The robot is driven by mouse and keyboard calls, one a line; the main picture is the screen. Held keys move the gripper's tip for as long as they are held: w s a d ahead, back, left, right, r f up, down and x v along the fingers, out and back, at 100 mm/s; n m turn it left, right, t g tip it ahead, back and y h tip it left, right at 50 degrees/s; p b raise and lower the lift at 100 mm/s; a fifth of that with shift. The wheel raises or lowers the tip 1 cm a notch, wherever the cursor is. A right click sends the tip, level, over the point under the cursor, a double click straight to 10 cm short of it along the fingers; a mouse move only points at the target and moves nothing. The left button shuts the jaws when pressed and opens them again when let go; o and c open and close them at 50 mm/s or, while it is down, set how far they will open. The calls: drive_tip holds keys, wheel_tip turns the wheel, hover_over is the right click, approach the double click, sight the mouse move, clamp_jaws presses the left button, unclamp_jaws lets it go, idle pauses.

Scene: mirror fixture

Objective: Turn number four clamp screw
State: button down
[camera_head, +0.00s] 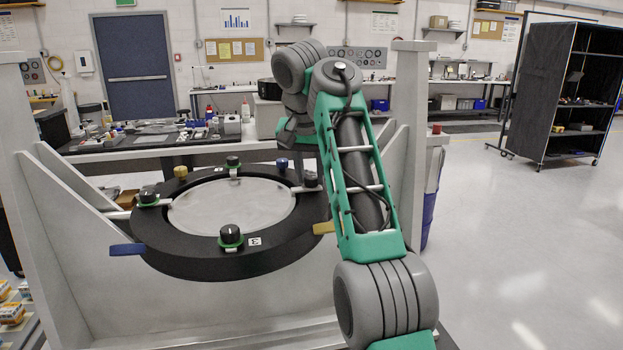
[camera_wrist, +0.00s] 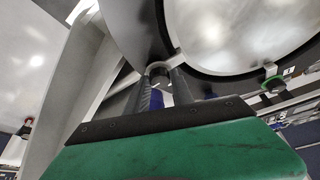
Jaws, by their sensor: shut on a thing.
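The mirror fixture has a thick black ring (camera_head: 165,255) around a pale mirror disc (camera_head: 230,205); both also show in the wrist view. Another dark knob (camera_head: 310,180) sits at the right, beside my arm. In the wrist view my gripper (camera_wrist: 158,76) is shut on a round clamp screw (camera_wrist: 157,67) at the ring's edge, where a light clamp strip (camera_wrist: 177,57) reaches the mirror. My arm hides my fingertips in the head view. I cannot read the held screw's number.
Blue (camera_head: 125,249) and yellow (camera_head: 323,227) tabs stick out from the ring. Pale upright posts (camera_head: 405,130) flank the fixture. A cluttered bench (camera_head: 130,142) stands behind, a dark shelf (camera_head: 560,85) at the back right. The floor at right is clear.

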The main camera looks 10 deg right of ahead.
drive_tip(key=m+p, duration=0.1)
drive_tip(key=m+g+h+p, duration=0.1)
drive_tip(key=m+p, duration=0.1)
drive_tip(key=shift+w+a+r+m, duration=0.1)
drive_tip(key=shift+a+r+m, duration=0.05)
drive_tip(key=shift+r+m, duration=0.2)
drive_tip(key=m+p, duration=0.1)
drive_tip(key=p, duration=0.2)
drive_tip(key=m+g+h+p, duration=0.1)
drive_tip(key=m+p, duration=0.1)
drive_tip(key=p, duration=0.1)
drive_tip(key=shift+w+r+m, duration=0.1)
drive_tip(key=shift+r+m, duration=0.1)
drive_tip(key=shift+m, duration=0.05)
drive_tip(key=m+p, duration=0.2)
drive_tip(key=p, duration=0.2)
drive_tip(key=shift+f+g+h, duration=0.1)
drive_tip(key=shift+g+h, duration=0.2)
drive_tip(key=m+p, duration=0.1)
drive_tip(key=p, duration=0.2)
drive_tip(key=shift+w+a+f+m+g, duration=0.1)
drive_tip(key=shift+w+f+m+g, duration=0.05)
drive_tip(key=shift+f+m+g, duration=0.2)
drive_tip(key=c, duration=1.1)
unclamp_jaws()
drive_tip(key=shift+f, duration=0.1)
